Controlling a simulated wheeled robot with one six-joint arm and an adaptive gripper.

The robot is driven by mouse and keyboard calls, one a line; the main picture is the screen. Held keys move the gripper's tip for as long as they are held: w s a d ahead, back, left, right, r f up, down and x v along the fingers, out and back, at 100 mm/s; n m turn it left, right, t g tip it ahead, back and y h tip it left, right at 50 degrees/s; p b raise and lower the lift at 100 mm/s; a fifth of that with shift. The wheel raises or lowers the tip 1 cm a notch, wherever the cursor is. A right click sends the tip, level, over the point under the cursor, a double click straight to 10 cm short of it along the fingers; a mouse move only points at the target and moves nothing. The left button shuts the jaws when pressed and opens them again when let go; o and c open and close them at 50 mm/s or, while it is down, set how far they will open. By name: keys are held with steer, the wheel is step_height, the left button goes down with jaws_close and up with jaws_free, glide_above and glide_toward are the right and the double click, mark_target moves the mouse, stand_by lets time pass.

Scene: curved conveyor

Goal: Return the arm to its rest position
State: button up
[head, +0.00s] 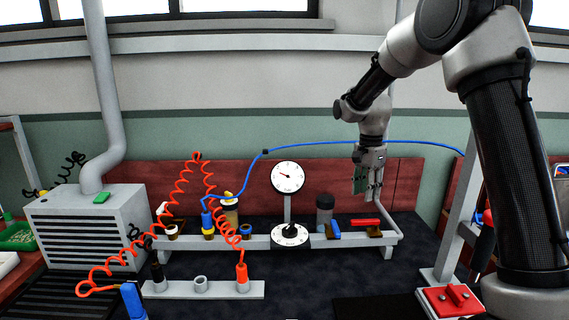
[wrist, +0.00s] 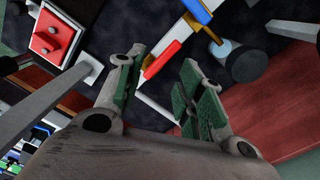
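My gripper (head: 368,186) hangs from my arm above the right part of the dark bench in the head view, pointing down. In the wrist view my gripper (wrist: 158,92) has its two green-padded fingers spread apart, with nothing held between them. Below it lie a red lever handle (head: 365,222) and a grey pipe rail (head: 350,240). The red handle also shows in the wrist view (wrist: 162,58), beyond the fingertips. The gripper looks clear of both.
A round gauge (head: 287,177) and a dark-capped cylinder (head: 324,212) stand left of my gripper. A blue hose (head: 330,143) runs behind my arm. A red block on a white base (head: 450,299) is at front right. Coiled orange hoses (head: 182,190) are at left.

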steer(key=s+d+r+n+t, duration=0.1)
steer(key=s+d+r+n, duration=0.2)
steer(key=s, duration=0.8)
steer(key=s+d+r+n+t, duration=0.2)
steer(key=s+r+n, duration=0.3)
steer(key=s, duration=0.6)
steer(key=s+d+r+n+t, duration=0.1)
steer(key=s+d+r+n, duration=0.2)
steer(key=s, duration=0.8)
steer(key=shift+s+d+r+n+t, duration=0.4)
steer(key=shift+d+n, duration=0.25)
steer(key=shift+n, duration=0.35)
